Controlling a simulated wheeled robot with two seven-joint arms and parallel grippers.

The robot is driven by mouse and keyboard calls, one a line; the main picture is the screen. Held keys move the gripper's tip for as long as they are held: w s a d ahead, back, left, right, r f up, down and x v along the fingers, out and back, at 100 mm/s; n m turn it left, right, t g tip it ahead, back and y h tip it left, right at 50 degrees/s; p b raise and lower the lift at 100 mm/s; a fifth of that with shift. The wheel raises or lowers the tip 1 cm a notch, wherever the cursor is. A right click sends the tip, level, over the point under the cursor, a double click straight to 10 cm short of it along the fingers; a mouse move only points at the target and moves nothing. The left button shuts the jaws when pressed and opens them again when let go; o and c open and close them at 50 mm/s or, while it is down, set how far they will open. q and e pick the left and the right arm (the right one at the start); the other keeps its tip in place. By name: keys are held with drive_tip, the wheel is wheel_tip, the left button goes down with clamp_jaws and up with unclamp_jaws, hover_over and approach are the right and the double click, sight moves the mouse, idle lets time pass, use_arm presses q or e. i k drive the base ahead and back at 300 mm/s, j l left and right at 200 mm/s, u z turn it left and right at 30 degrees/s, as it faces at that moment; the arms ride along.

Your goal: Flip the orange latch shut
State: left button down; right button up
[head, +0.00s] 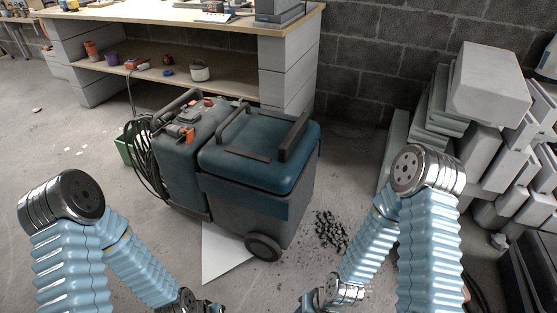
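An orange latch (187,133) sticks up on the side of a dark teal wheeled machine (255,190) in the middle of the head view. It is small, and I cannot tell its exact position. Smaller orange-red parts (208,102) show near the top of the same unit. My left gripper (207,307) is at the bottom edge, in front of and below the machine, largely cut off. My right gripper (309,301) is also at the bottom edge, to the right and mostly cut off. Both are well apart from the latch. Whether they are open or shut does not show.
A black hose coil (143,155) hangs at the machine's left side by a green bin (124,150). A workbench (180,14) stands behind. Dark gravel (331,231) lies right of the machine's wheel. Grey blocks (488,82) are stacked at right. Floor at left is mostly clear.

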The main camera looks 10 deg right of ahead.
sight(190, 135)
drive_tip(key=i+j+z, duration=0.35)
drive_tip(key=j, duration=0.6)
drive_tip(key=i+j+z, duration=0.1)
drive_tip(key=j+z, duration=0.2)
drive_tip(key=j, duration=0.7)
drive_tip(key=j+z, duration=0.35)
drive_tip(key=j, duration=0.65)
drive_tip(key=i, duration=0.05)
